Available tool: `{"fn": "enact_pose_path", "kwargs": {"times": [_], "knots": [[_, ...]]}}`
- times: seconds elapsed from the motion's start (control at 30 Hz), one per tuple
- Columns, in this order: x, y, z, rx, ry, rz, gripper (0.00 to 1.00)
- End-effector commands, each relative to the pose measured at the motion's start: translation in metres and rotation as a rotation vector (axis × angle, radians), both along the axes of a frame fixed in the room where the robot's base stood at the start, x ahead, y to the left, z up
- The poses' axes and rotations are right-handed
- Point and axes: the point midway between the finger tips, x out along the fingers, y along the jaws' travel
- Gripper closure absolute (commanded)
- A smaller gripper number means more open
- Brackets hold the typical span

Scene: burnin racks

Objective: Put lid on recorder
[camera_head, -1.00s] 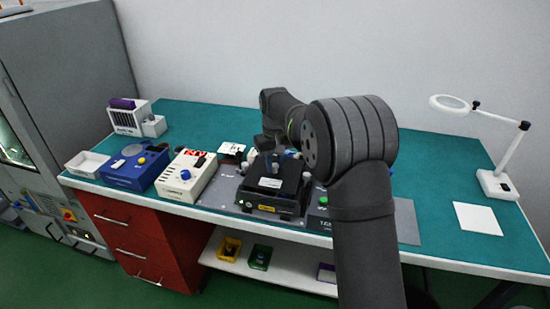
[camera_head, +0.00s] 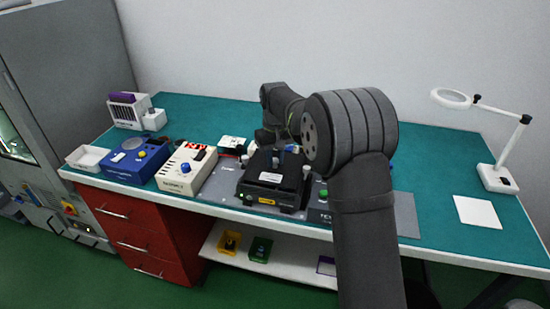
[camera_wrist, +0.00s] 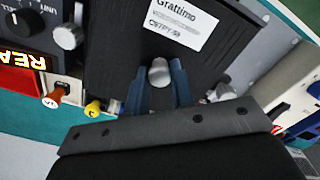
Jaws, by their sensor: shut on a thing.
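A flat black lid (camera_wrist: 115,40) with a white printed label fills the upper middle of the wrist view. A grey knob (camera_wrist: 159,72) stands on it. My gripper (camera_wrist: 160,68) has its two blue fingers closed on either side of this knob. In the head view, the black lid (camera_head: 286,172) lies over the black recorder (camera_head: 287,206), which has a yellow label on its front. I cannot tell whether the lid is fully seated or slightly above the recorder. The recorder body is mostly hidden by the lid in the wrist view.
A cream box (camera_head: 186,170) with a blue knob and a blue box (camera_head: 135,161) stand left of the recorder. A white tray (camera_head: 87,158) is at the far left. A magnifier lamp (camera_head: 497,178) and a white sheet (camera_head: 477,212) are at right.

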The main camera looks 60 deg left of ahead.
Motion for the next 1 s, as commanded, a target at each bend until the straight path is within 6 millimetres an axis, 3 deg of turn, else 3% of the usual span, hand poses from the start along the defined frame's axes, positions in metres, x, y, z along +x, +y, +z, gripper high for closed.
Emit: {"fn": "enact_pose_path", "kwargs": {"times": [1.0], "knots": [[0.0000, 0.0000, -0.0069, 0.000, 0.000, 0.000, 1.00]]}}
